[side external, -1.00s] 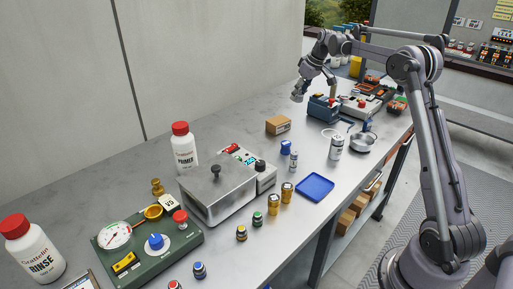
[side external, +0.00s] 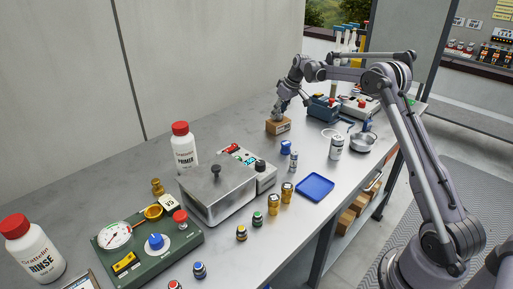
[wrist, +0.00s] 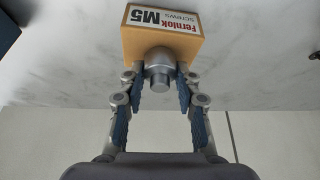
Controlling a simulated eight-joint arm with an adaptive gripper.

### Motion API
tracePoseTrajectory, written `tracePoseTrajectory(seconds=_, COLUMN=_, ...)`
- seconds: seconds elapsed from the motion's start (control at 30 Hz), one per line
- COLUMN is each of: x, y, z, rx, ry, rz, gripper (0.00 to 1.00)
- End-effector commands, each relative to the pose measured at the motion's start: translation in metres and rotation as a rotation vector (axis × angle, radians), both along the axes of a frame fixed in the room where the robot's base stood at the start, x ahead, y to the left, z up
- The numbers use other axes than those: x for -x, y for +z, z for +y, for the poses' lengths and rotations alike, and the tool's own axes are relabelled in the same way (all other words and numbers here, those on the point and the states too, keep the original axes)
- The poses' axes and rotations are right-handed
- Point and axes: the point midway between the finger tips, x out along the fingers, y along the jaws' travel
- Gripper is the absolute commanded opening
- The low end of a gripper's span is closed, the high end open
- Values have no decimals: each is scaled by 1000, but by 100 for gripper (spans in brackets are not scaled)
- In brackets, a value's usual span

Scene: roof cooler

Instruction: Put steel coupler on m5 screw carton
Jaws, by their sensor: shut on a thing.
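The M5 screw carton (side external: 278,126) is a small brown box on the bench, at the upper middle in the side view. In the wrist view the carton (wrist: 187,46) shows its white label with red "Fernlok" and "M5" lettering. The steel coupler (wrist: 159,68) is a grey stepped metal cylinder between my fingers in the wrist view, overlapping the carton's edge. My gripper (wrist: 159,84) is shut on the coupler. In the side view my gripper (side external: 279,113) is right at the top of the carton. I cannot tell whether the coupler touches the carton.
A blue device (side external: 323,107) stands just right of the carton. A blue cap-like item (side external: 286,147), a small vial (side external: 294,161) and a silver can (side external: 336,147) stand nearer. A blue tray (side external: 315,187) lies in front. Bench left of the carton is clear.

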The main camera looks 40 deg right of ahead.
Motion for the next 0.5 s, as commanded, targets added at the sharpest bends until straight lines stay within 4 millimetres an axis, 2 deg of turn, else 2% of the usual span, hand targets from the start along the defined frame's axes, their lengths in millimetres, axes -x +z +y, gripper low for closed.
tracePoseTrajectory(seconds=0.27, x=0, y=-3, z=0, rx=0, ry=0, rz=0, gripper=0)
tracePoseTrajectory(seconds=0.3, x=0, y=-3, z=0, rx=0, ry=0, rz=0, gripper=44)
tracePoseTrajectory(seconds=0.33, x=0, y=-3, z=0, rx=0, ry=0, rz=0, gripper=53)
tracePoseTrajectory(seconds=0.37, x=0, y=-3, z=0, rx=0, ry=0, rz=0, gripper=55)
tracePoseTrajectory(seconds=0.5, x=0, y=-3, z=0, rx=0, ry=0, rz=0, gripper=55)
